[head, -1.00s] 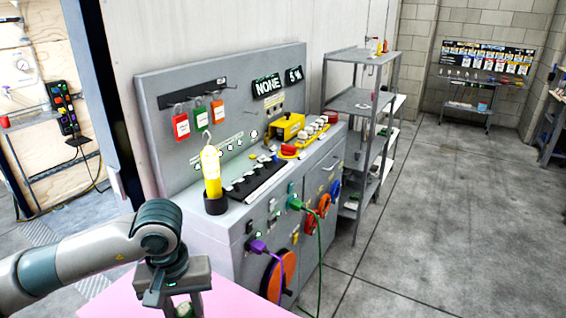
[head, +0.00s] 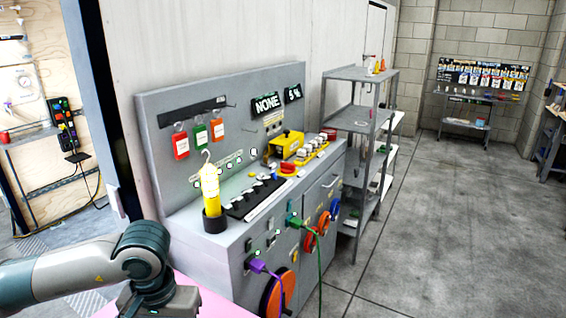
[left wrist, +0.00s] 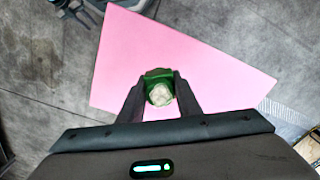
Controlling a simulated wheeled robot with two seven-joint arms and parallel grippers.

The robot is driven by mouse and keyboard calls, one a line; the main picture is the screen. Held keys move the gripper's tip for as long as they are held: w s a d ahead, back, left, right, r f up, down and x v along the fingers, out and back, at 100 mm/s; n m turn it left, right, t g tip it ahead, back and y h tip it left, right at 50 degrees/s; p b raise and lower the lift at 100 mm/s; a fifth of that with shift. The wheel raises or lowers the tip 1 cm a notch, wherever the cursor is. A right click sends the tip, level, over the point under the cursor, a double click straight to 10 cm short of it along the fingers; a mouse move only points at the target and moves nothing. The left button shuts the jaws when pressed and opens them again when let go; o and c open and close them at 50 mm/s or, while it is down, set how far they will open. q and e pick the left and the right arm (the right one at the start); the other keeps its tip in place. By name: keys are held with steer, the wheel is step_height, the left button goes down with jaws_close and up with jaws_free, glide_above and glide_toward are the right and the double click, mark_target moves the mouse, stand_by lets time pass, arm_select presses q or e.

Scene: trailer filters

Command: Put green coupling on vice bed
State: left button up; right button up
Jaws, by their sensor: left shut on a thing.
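The green coupling (left wrist: 158,77) shows in the left wrist view, green with a pale round end facing the camera. My left gripper (left wrist: 158,92) is shut on it, one dark finger on each side. Behind the coupling is a pink surface (left wrist: 125,55). In the head view my left arm comes in at the lower left, and its fingers and the coupling are below the frame edge. I cannot make out a vice bed in either view.
The floor (head: 440,230) on the right is clear.

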arm_select(q)
steer(key=s+f, duration=0.1)
steer(key=f, duration=0.4)
steer(key=s+f, duration=0.1)
steer(key=f, duration=0.4)
steer(key=s+f, duration=0.2)
steer(key=f, duration=0.3)
steer(key=shift+d, duration=0.1)
